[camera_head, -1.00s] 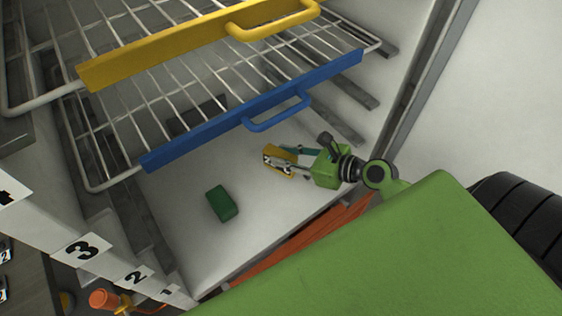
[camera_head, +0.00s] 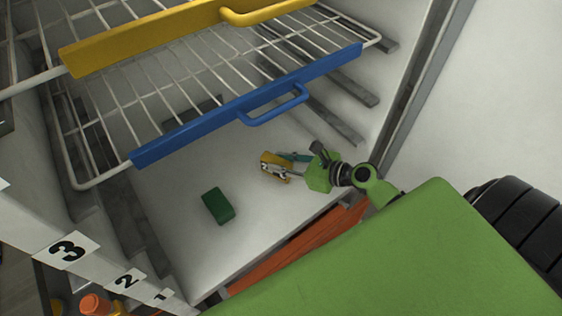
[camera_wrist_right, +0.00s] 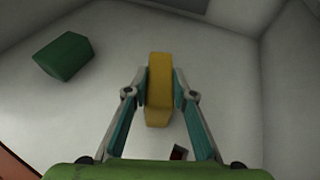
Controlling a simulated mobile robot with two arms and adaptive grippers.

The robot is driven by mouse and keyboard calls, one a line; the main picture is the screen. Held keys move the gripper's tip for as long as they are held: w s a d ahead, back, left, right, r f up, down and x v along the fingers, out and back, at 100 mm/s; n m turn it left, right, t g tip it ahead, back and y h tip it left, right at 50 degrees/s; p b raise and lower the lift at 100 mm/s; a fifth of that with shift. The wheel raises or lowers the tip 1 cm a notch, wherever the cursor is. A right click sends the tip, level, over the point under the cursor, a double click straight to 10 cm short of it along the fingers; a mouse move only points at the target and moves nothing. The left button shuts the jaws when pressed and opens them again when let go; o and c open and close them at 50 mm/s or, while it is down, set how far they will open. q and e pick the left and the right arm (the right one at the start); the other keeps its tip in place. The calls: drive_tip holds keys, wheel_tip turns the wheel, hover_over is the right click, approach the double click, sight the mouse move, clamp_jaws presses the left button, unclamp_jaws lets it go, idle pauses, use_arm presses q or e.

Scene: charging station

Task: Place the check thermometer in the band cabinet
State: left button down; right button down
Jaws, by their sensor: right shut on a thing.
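The check thermometer looks to be the yellow block with a black-and-white face (camera_head: 274,166), low inside the cabinet (camera_head: 164,225), close to its floor. I cannot tell whether it touches the floor. My right gripper (camera_head: 291,164) reaches in from the right and is shut on it. In the right wrist view the yellow thermometer (camera_wrist_right: 159,90) stands between the two fingertips of my right gripper (camera_wrist_right: 160,82). My left gripper is in neither view.
A dark green block (camera_head: 217,206) lies on the cabinet floor left of the gripper. A wire shelf with a blue front bar (camera_head: 190,137) hangs above, and a yellow-fronted shelf (camera_head: 150,37) above that. Number labels (camera_head: 66,250) line the left edge. An orange bar (camera_head: 290,252) runs along the front.

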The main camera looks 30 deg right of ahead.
drive_tip(key=c, duration=1.7)
unclamp_jaws()
drive_tip(key=v, duration=1.2)
drive_tip(key=shift+r+b, duration=0.2)
drive_tip(key=shift+b, duration=0.15)
